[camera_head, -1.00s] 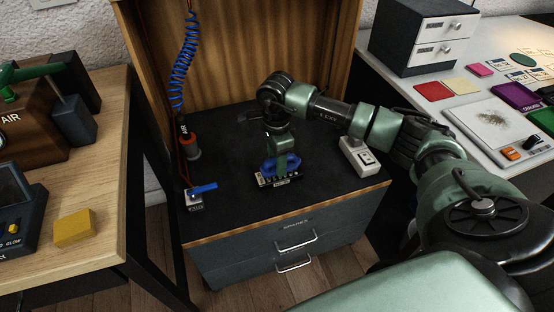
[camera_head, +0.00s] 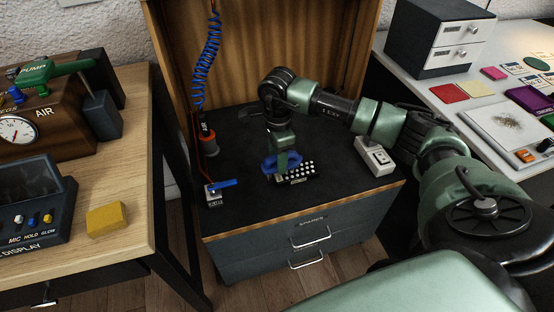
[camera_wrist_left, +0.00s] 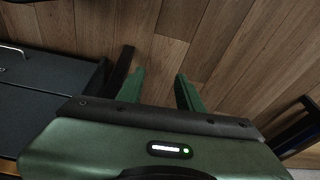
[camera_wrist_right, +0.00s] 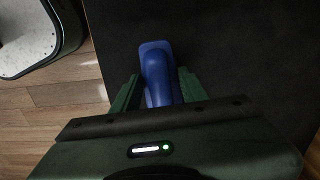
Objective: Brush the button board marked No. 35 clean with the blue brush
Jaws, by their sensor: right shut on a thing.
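My right gripper (camera_head: 284,158) is shut on the blue brush (camera_wrist_right: 157,72). In the head view the brush sits low at the left end of a small dark button board (camera_head: 297,181). The board has rows of white round buttons and lies on the black cabinet top. The brush and gripper hide its left part. I cannot tell whether the bristles touch it, and its number is not legible. My left gripper (camera_wrist_left: 158,90) is open and empty above the wooden floor; it is outside the head view.
A small box with a blue lever (camera_head: 222,185) and a red-and-black cylinder (camera_head: 208,141) stand left on the cabinet top (camera_head: 240,200). A white switch box (camera_head: 375,157) is to the right. A yellow block (camera_head: 106,219) lies on the left wooden table.

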